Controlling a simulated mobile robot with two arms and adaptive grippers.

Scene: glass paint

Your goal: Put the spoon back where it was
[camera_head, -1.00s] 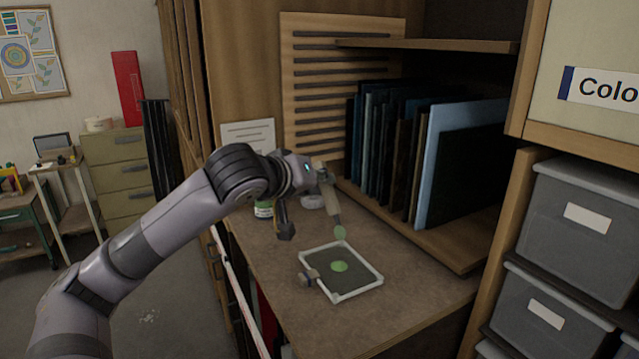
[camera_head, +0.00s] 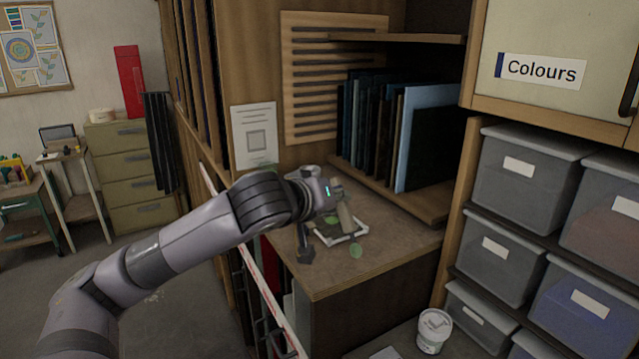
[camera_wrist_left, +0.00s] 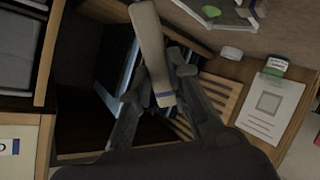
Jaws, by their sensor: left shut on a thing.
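In the left wrist view the handle (camera_wrist_left: 147,40), with a blue band, lies between the dark fingers (camera_wrist_left: 160,80). The framed panel shows at that view's top right (camera_wrist_left: 222,16). My right gripper is not in view.
Upright dark sheets (camera_head: 375,130) fill the shelf behind. Grey bins (camera_head: 525,175) and a white tub (camera_head: 434,330) are at right.

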